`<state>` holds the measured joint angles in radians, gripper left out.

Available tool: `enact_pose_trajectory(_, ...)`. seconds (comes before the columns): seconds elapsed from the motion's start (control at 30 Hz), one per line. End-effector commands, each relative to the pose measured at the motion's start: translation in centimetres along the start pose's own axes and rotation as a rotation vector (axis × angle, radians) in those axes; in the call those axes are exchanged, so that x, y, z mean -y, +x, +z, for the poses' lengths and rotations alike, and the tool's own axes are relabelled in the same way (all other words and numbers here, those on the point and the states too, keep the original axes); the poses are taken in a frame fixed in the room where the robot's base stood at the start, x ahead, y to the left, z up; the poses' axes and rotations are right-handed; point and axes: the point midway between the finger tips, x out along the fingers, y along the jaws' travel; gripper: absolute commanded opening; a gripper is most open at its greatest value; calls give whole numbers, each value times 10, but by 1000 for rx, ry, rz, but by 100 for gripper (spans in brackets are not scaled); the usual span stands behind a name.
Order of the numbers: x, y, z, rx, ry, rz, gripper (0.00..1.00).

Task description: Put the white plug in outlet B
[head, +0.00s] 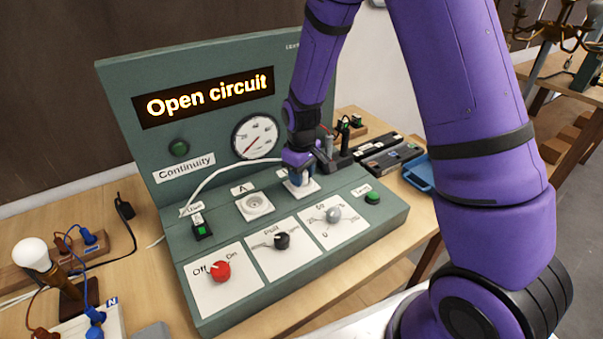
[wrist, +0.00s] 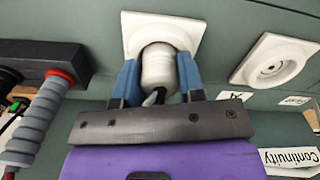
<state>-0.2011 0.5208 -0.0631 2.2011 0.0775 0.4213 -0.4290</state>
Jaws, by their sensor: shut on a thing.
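My gripper (wrist: 158,78) is shut on the white plug (wrist: 158,68), with one blue finger on each side of it. The plug's front end is at the square white outlet plate (wrist: 184,32), which is outlet B, to the right of outlet A in the head view. I cannot tell how deep the plug sits. In the head view, my gripper (head: 300,174) is over the outlet B plate (head: 311,187) and mostly hides the plug. A white cord (head: 216,174) arches to the left from there. Outlet A (head: 255,205) is empty; it also shows in the wrist view (wrist: 272,68).
The green test panel (head: 115,86) reads "Open circuit" and has a gauge (head: 254,137) behind the outlets. A grey-handled tool with a red ring (wrist: 40,120) stands close beside my gripper. Knobs, including a red one (head: 220,271), line the front. A lamp bulb (head: 32,254) stands at left.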

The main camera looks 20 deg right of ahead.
Motion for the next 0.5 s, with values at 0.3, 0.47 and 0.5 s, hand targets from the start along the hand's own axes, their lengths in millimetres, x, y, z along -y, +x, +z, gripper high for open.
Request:
enact_pose_trajectory(0.3,0,1,0,0,0,0,66)
enact_pose_trajectory(0.47,0,0,0,0,0,0,66)
enact_pose_trajectory(0.5,0,-1,0,-1,0,0,66)
